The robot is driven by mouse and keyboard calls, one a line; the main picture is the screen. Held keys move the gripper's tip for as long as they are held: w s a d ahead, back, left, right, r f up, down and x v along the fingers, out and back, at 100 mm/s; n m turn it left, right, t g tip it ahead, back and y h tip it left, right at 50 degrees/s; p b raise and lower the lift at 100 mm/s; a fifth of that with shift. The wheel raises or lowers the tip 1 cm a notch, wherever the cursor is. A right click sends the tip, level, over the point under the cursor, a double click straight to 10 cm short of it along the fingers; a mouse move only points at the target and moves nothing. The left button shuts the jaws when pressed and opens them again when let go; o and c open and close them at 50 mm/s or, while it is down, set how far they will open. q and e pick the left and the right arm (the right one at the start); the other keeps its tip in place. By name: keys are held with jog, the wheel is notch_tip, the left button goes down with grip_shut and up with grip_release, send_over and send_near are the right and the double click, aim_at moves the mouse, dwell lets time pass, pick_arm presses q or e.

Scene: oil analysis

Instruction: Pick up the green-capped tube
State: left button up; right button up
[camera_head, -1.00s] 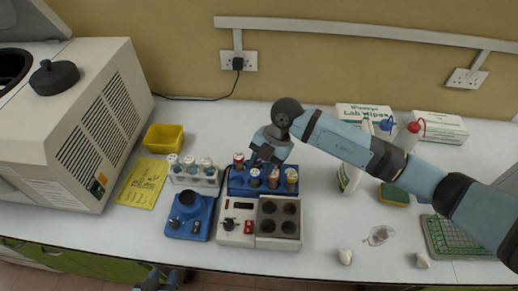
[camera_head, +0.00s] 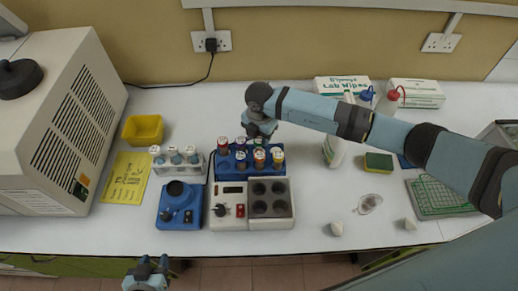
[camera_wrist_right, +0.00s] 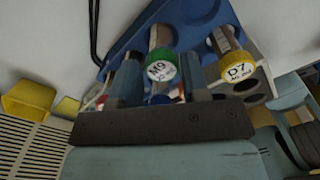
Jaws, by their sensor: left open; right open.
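The green-capped tube (camera_wrist_right: 160,68), marked M9, stands in the blue rack (camera_wrist_right: 119,56) in the right wrist view. My right gripper (camera_wrist_right: 163,76) is open, with one finger on either side of this tube's cap; I cannot tell whether they touch it. A yellow-capped tube (camera_wrist_right: 236,68), marked D7, is just right of the fingers. In the head view my right gripper (camera_head: 260,130) is over the back of the rack (camera_head: 226,170), which holds several tubes; which cap is green is unclear there. My left gripper (camera_head: 147,266) is open and empty before the bench's front edge.
A white rack (camera_head: 193,170) with white-capped tubes stands left of the blue rack. A blue device (camera_head: 172,214) and a grey heating block (camera_head: 270,212) stand in front. A yellow bin (camera_head: 143,130) and a large machine (camera_head: 65,125) are further left.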

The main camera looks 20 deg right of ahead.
notch_tip(320, 180, down, 5)
jog(key=shift+s+a+r+b, duration=0.1)
jog(key=shift+s+r+b, duration=0.05)
jog(key=shift+b, duration=0.5)
jog(key=shift+r, duration=0.1)
jog(key=c, duration=0.6)
jog(key=shift+o, duration=0.2)
notch_tip(320, 180, up, 20)
jog(key=p, duration=0.1)
